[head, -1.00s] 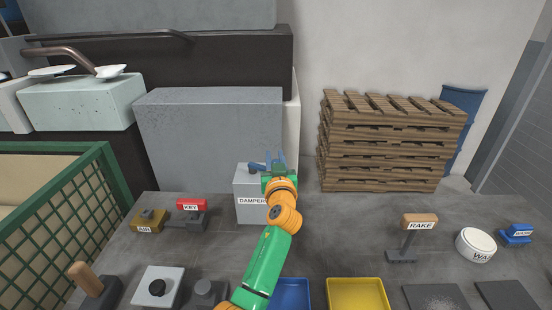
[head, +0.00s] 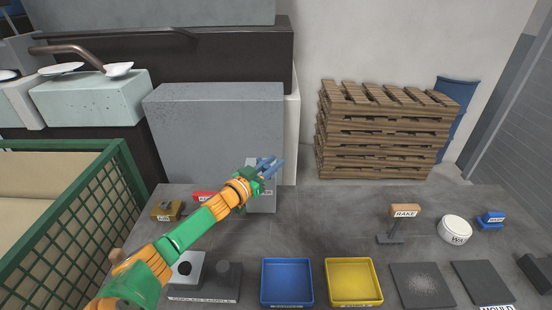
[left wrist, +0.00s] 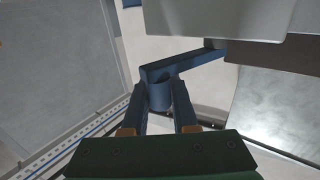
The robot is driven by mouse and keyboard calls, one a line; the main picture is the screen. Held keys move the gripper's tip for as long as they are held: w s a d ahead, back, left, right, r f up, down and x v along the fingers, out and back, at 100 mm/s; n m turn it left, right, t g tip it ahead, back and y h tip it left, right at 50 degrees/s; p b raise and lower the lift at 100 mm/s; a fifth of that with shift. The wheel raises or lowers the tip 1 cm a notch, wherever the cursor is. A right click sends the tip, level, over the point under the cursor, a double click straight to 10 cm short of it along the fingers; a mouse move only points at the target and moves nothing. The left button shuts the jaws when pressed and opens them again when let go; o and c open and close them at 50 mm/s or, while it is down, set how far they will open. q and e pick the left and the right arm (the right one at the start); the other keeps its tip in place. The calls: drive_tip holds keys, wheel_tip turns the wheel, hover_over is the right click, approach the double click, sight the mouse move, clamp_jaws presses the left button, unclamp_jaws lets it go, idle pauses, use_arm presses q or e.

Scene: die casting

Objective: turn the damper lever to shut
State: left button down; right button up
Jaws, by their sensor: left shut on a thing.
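The damper box (head: 263,202) is a pale grey block at the back edge of the grey table, its label mostly hidden behind my left gripper. My left gripper (head: 269,166) is at the top of the box. In the left wrist view, the damper lever (left wrist: 182,66) is a blue bar with a short round upright at its near end. The fingers of my left gripper (left wrist: 162,103) are shut on that upright, one on each side. The bar runs right from it and passes beneath a grey block edge. My right gripper is not in view.
A blue tray (head: 287,301), a yellow tray (head: 355,301) and dark plates (head: 424,284) line the table front. A green mesh guard (head: 95,222) is at left. The table middle is clear.

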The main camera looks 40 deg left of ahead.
use_arm(q)
drive_tip(key=m+h+b, duration=0.1)
drive_tip(key=s+h+b, duration=0.1)
drive_tip(key=m+h+b, duration=0.1)
drive_tip(key=h, duration=0.1)
drive_tip(key=shift+s+a+f+m+g+b, duration=0.15)
drive_tip(key=shift+a+f+m+g+b, duration=0.15)
drive_tip(key=shift+a+b, duration=0.1)
drive_tip(key=shift+s+r+m+g+h+b, duration=0.2)
drive_tip(key=shift+m+h+b, duration=0.1)
drive_tip(key=shift+h+b, duration=0.25)
drive_tip(key=shift+s+r+m+g+h+b, duration=0.1)
drive_tip(key=shift+m+g+h+b, duration=0.1)
drive_tip(key=shift+m+h+b, duration=0.25)
drive_tip(key=c, duration=0.8)
unclamp_jaws()
drive_tip(key=shift+c, duration=0.2)
drive_tip(key=shift+o, duration=0.8)
drive_tip(key=shift+w+f, duration=0.15)
drive_tip(key=shift+w, duration=0.1)
